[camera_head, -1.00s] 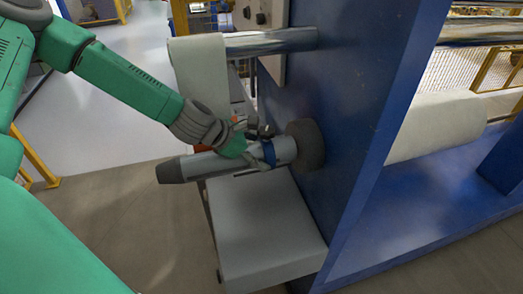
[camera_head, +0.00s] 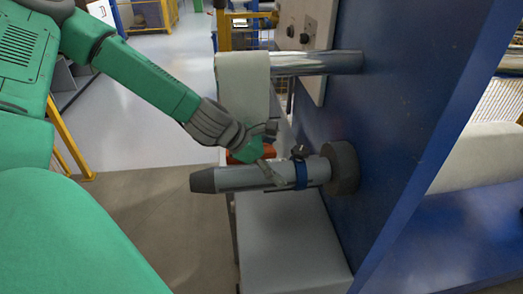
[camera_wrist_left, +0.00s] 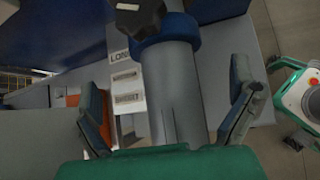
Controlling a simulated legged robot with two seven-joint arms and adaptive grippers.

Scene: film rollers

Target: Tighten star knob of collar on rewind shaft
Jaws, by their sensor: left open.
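The grey rewind shaft (camera_head: 238,179) juts left from the blue machine wall and ends in a dark tip. A blue collar (camera_head: 301,174) sits around it near the wall, with a dark star knob (camera_head: 299,152) on top. In the left wrist view the knob (camera_wrist_left: 140,17) and collar (camera_wrist_left: 165,36) are at the top edge, the knob partly cut off. My left gripper (camera_head: 275,153) is open, left of the collar and apart from the knob. In the left wrist view its fingers (camera_wrist_left: 168,108) are spread on either side of the shaft (camera_wrist_left: 176,90). My right gripper is not in view.
A dark round flange (camera_head: 341,167) is at the shaft's wall end. A shiny roller (camera_head: 318,62) with a pale film roll (camera_head: 245,85) is above and behind. A grey box (camera_head: 290,245) stands below the shaft. The blue machine wall (camera_head: 395,110) bounds the right.

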